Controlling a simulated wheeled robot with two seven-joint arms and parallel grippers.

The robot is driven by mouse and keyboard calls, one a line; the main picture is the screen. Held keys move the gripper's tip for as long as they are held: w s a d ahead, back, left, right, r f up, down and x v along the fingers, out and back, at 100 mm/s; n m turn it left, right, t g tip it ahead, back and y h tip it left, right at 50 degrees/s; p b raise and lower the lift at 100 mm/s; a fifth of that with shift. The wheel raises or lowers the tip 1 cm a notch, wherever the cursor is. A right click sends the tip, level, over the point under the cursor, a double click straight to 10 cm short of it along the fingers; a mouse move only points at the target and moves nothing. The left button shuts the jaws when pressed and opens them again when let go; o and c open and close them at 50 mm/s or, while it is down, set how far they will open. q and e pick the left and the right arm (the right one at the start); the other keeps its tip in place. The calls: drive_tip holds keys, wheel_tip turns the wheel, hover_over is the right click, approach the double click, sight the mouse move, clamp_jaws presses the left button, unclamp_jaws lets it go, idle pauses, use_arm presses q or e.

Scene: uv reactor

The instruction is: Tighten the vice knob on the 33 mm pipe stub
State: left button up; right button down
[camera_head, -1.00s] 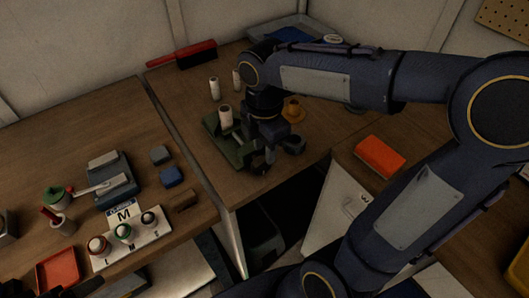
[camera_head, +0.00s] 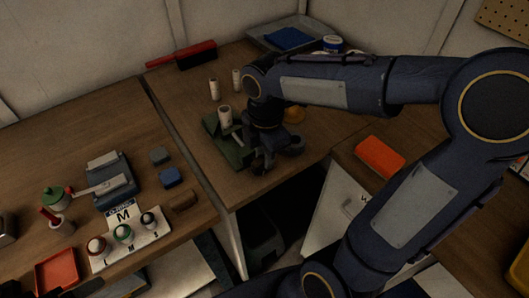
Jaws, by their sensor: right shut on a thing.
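The green vice (camera_head: 222,142) sits on the middle wooden table. A white pipe stub (camera_head: 225,116) stands upright in it. Two more white stubs, one on the left (camera_head: 214,89) and one on the right (camera_head: 236,79), stand upright on the table behind it. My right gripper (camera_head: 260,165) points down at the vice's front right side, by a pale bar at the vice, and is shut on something. The vice knob is hidden behind the gripper, so I cannot see its grip on it. My left gripper is out of view.
An orange-yellow part (camera_head: 294,114) is partly hidden behind my right arm. A red-handled brush (camera_head: 182,55) and a grey tray (camera_head: 262,36) lie at the back. An orange block (camera_head: 380,156) lies on the right table. The left table (camera_head: 60,140) holds several items.

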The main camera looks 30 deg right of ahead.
drive_tip(key=shift+d, duration=0.1)
drive_tip(key=shift+d+f+y, duration=0.15)
drive_tip(key=shift+d+y, duration=0.15)
drive_tip(key=shift+y, duration=0.8)
drive_tip(key=y, duration=0.1)
drive_tip(key=y+b, duration=0.1)
drive_tip(key=shift+w+d+f+y, duration=0.1)
drive_tip(key=shift+d+f+y, duration=0.2)
drive_tip(key=shift+d+f, duration=0.1)
drive_tip(key=y+b, duration=0.2)
drive_tip(key=b, duration=0.1)
drive_tip(key=f+y+b, duration=0.1)
drive_tip(key=shift+d+g+y+b, duration=0.3)
drive_tip(key=shift+y, duration=0.1)
drive_tip(key=shift+y+b, duration=0.8)
drive_tip(key=shift+b, duration=0.15)
